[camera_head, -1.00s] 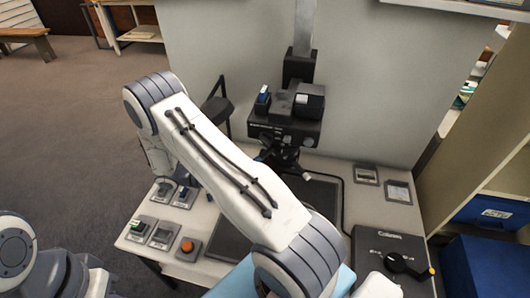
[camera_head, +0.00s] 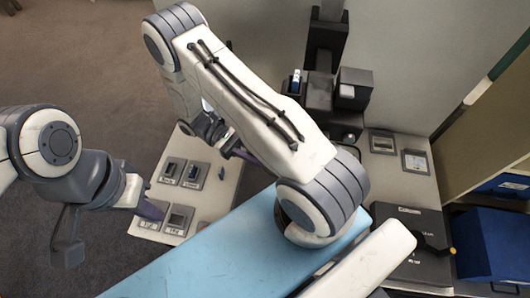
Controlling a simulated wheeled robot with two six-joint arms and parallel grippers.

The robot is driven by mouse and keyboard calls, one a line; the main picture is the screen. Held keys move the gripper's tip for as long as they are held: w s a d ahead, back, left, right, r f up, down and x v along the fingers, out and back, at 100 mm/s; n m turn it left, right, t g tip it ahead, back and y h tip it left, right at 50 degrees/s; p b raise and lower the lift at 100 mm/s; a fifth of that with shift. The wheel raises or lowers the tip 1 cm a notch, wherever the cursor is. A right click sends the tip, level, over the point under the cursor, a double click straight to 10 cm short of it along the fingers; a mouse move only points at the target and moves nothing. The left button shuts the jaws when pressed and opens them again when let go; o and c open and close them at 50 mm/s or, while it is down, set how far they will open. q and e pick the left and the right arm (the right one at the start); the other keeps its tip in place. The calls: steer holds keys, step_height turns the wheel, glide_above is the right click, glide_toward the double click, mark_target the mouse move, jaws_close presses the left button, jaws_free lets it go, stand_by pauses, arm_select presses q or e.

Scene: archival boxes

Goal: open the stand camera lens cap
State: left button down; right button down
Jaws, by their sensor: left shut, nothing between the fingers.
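The stand camera (camera_head: 347,92) is a dark boxy body on a black column at the upper middle. My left gripper (camera_head: 152,209) is at the lower left, over the control tiles at the table's left edge, well apart from the stand camera. It is shut and empty. My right arm crosses the middle of the view. Only a bit of my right gripper (camera_head: 236,150) shows beside the forearm, left of and below the camera; its jaws cannot be made out.
Control tiles (camera_head: 184,172) sit on the pale table's left side. Two framed tiles (camera_head: 382,143) lie right of the camera. A black box with a yellow-tipped knob (camera_head: 410,228) stands at right, near blue bins (camera_head: 490,245). A light-blue slab (camera_head: 215,252) fills the lower front.

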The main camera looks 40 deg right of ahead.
stand_by(0.3)
steer(key=c, duration=0.8)
jaws_free()
steer(key=p+v, duration=0.5)
steer(key=v, duration=0.5)
steer(key=shift+w+a, duration=0.1)
steer(key=shift+w, duration=0.05)
